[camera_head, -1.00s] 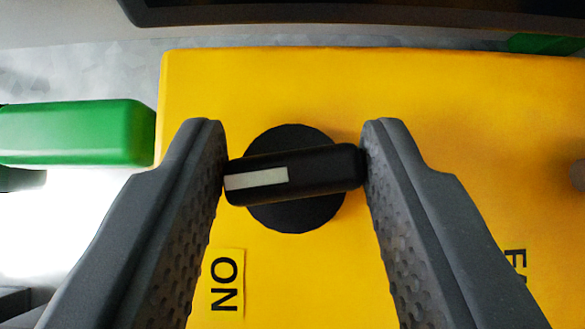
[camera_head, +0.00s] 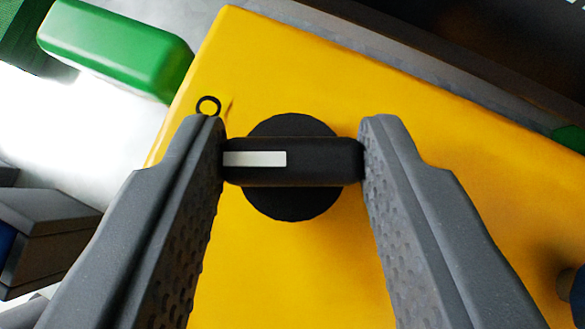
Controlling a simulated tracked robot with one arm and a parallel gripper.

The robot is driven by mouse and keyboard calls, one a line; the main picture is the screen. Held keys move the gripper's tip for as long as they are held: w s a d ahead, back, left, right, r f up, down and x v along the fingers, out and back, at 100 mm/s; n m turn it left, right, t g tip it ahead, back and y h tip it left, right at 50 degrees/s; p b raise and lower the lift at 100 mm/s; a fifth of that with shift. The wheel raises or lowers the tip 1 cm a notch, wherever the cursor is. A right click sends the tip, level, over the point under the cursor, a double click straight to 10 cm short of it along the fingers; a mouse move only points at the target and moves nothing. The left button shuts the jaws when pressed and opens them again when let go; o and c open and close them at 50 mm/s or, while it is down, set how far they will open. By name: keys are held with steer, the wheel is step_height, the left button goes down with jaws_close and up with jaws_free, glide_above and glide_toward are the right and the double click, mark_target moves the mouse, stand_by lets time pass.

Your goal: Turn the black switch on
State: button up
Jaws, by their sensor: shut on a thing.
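The black switch (camera_head: 320,162) is a bar handle on a round black base, set on the face of a yellow box (camera_head: 300,262). A white mark (camera_head: 254,159) is on the left half of the handle, and the handle lies level across the picture. My gripper (camera_head: 292,155) is shut on the handle, one finger at each end. The white-marked end points left, below that symbol. The ON lettering is out of sight.
A green block (camera_head: 120,48) juts out beside the box at upper left. A dark surface (camera_head: 480,40) lies beyond the box's top edge. A dark box-like part (camera_head: 50,235) is at lower left.

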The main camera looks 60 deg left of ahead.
steer(key=shift+w+n+g+y+p, duration=0.1)
steer(key=shift+n+g+y+p, duration=0.2)
steer(key=shift+n+g+p, duration=0.65)
steer(key=shift+w+d+f+n+g+b, duration=0.1)
steer(key=shift+f+n+g+b, duration=0.1)
steer(key=shift+n+g+b, duration=0.45)
steer(key=n+g+b, duration=0.1)
steer(key=n+b, duration=0.2)
steer(key=b, duration=0.1)
steer(key=shift+f+y, duration=0.1)
steer(key=shift+y, duration=0.2)
steer(key=shift+w+n+g+b, duration=0.1)
steer(key=shift+n+g+b, duration=0.45)
steer(key=shift+b, duration=0.4)
steer(key=shift+r, duration=0.25)
steer(key=o, duration=1)
steer(key=shift+r, duration=0.1)
